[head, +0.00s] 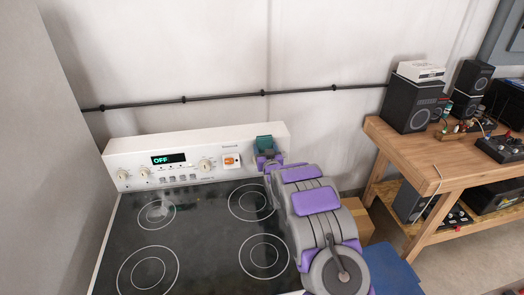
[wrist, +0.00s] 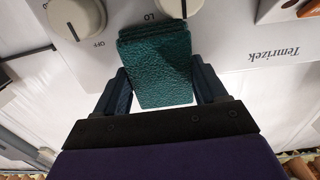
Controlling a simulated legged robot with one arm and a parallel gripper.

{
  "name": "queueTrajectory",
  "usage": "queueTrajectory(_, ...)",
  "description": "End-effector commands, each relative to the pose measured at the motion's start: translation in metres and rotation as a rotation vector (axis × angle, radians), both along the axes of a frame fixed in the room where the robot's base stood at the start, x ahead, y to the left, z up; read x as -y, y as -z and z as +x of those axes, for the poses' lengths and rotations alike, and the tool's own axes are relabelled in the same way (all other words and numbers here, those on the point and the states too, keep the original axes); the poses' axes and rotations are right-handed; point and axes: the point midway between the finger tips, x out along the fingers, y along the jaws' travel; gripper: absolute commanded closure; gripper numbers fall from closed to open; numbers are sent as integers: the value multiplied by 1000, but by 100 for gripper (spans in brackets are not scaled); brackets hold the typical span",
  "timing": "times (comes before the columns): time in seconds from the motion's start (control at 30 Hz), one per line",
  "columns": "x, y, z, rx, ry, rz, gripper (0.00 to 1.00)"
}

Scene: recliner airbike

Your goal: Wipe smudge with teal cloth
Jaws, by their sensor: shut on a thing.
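The teal cloth (wrist: 158,70) is a folded, textured block held between the two fingers of my gripper (wrist: 160,90) in the wrist view. In the head view the cloth (head: 264,143) shows small and dark teal at the end of my arm. My gripper (head: 266,158) is in front of the right end of the stove's white control panel (head: 200,140). Whether the cloth touches the panel cannot be told. Faint pale hazy marks (head: 153,214) show on the black glass cooktop (head: 200,235) around the left rings; I cannot tell if these are the smudge.
Knobs (wrist: 76,17) stick out near the cloth in the wrist view. A wooden workbench (head: 440,160) with speakers (head: 412,103) stands at right. A cardboard box (head: 357,220) sits beside the stove. The cooktop is clear of objects.

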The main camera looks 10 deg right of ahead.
Motion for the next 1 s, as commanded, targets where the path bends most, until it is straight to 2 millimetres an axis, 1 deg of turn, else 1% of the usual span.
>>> queueTrajectory(0.17, -5, 1, 1, 0, -2, 0, 57)
queueTrajectory(0.6, -41, 1, 5, 0, -6, -1, 57)
queueTrajectory(0.7, -45, 1, 5, 0, -6, -2, 57)
queueTrajectory(1.0, -46, 0, 5, 1, -7, -4, 57)
